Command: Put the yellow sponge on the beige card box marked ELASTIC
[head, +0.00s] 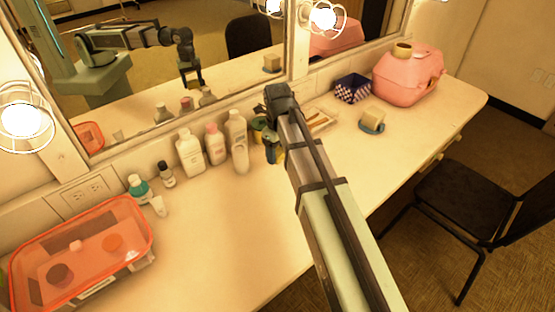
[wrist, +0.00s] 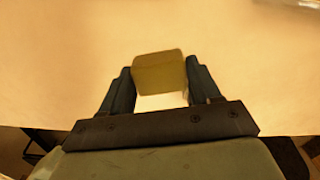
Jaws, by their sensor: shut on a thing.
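The yellow sponge (wrist: 160,70) is between the two fingers of my gripper (wrist: 162,92) in the wrist view, and the fingers are shut on it. In the head view my gripper (head: 273,152) hangs over the counter just right of the white bottles, and my arm hides most of the sponge. The mirror shows the sponge held below my gripper, apart from the counter. A small beige box (head: 373,116) sits on or against a blue round thing (head: 371,127) right of my arm. No ELASTIC marking is readable, so I cannot tell whether it is the card box.
White bottles (head: 190,152) stand along the mirror, left of my gripper. An orange see-through case (head: 85,245) is at the left. A pink case (head: 409,75) and a dark patterned box (head: 352,88) stand at the far right. The front middle of the counter is clear.

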